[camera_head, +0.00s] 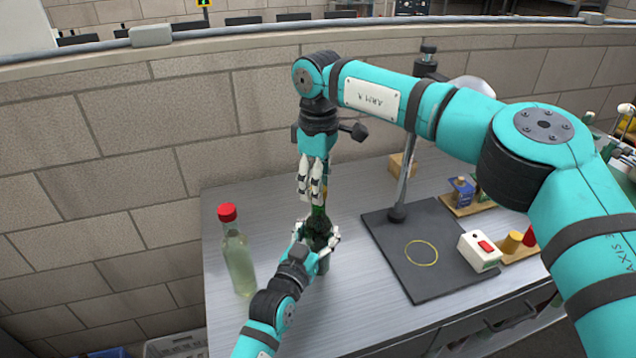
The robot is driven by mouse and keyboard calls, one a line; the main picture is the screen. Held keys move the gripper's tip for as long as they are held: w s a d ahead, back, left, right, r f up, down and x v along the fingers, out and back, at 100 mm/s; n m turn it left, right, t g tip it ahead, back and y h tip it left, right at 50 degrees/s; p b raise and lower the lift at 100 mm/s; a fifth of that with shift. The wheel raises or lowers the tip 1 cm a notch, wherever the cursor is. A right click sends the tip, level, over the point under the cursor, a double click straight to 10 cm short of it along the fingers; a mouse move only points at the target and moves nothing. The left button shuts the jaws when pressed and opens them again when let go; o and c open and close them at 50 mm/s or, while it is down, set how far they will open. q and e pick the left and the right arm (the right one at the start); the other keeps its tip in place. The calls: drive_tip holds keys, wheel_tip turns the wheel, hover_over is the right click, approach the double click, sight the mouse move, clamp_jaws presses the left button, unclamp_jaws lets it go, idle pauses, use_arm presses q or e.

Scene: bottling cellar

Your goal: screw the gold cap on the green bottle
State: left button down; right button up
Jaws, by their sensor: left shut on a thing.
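The dark green bottle (318,224) stands upright on the left part of the grey bench. My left gripper (318,243) is shut around its body from the front. My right gripper (312,196) points down directly above, with its white fingers beside the bottle's neck and top. These fingers hide the bottle's mouth, so I cannot tell whether they hold a cap. A gold-coloured short cylinder (512,242), perhaps a gold cap, stands on a small wooden board at the right, next to a red one.
A clear bottle with pale liquid and a red cap (238,252) stands left of my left gripper. A dark mat (445,285) with a yellow ring and a stand post lies to the right. A white box with a red button (479,251) sits on its right edge.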

drive_tip(key=shift+o, duration=0.7)
drive_tip(key=shift+s+r, duration=0.1)
drive_tip(key=shift+r, duration=2.15)
drive_tip(key=shift+c, duration=0.4)
